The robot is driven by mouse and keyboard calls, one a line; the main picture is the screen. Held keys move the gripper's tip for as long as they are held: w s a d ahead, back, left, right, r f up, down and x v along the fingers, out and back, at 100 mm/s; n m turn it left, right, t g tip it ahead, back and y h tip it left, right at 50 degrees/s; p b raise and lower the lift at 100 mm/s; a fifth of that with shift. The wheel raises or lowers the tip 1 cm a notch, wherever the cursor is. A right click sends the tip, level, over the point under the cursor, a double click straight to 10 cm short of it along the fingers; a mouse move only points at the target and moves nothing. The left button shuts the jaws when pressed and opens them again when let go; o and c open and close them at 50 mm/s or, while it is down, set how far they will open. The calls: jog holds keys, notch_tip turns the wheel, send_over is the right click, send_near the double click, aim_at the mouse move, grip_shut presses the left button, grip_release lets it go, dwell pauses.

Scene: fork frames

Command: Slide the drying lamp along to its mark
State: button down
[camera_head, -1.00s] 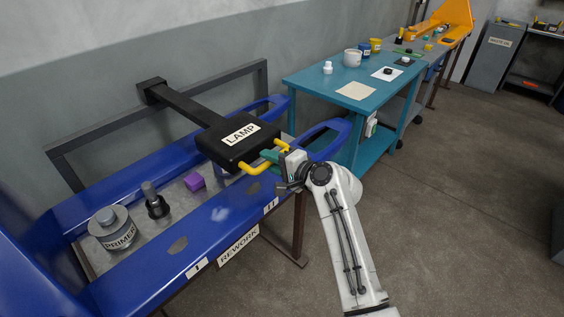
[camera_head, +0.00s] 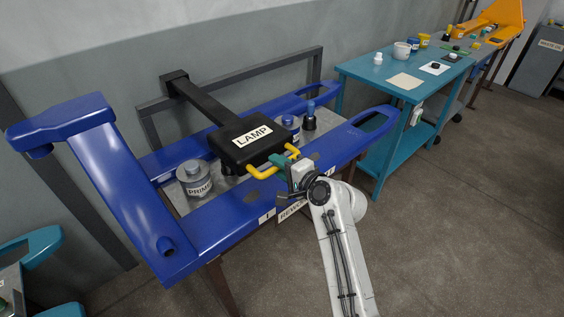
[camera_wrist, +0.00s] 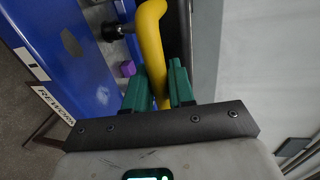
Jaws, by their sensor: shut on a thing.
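The drying lamp is a black slab labelled LAMP (camera_head: 245,142) on a black arm that reaches out from a rail on the wall. It hangs over the blue rework bench (camera_head: 150,200), and a yellow handle (camera_head: 262,173) sticks out at its front; the handle also shows in the wrist view (camera_wrist: 151,35). My gripper (camera_head: 281,162) is shut on the handle, with green fingers (camera_wrist: 157,80) on either side of it. A mark plate "I" (camera_head: 268,216) is on the bench's front edge, about below the handle.
A grey primer can (camera_head: 195,183) stands left of the lamp. A purple block (camera_wrist: 127,68) lies on the bench. A teal table (camera_head: 372,72) stands to the right.

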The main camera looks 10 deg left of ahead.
jog(key=shift+s+a+f, duration=0.2)
jog(key=shift+f, duration=0.05)
jog(key=c, duration=1.1)
grip_release()
jog(key=shift+r, duration=0.1)
jog(key=shift+r, duration=0.1)
jog(key=b+v, duration=0.1)
jog(key=v, duration=0.9)
jog(key=shift+s+d, duration=0.2)
jog(key=shift+d, duration=0.15)
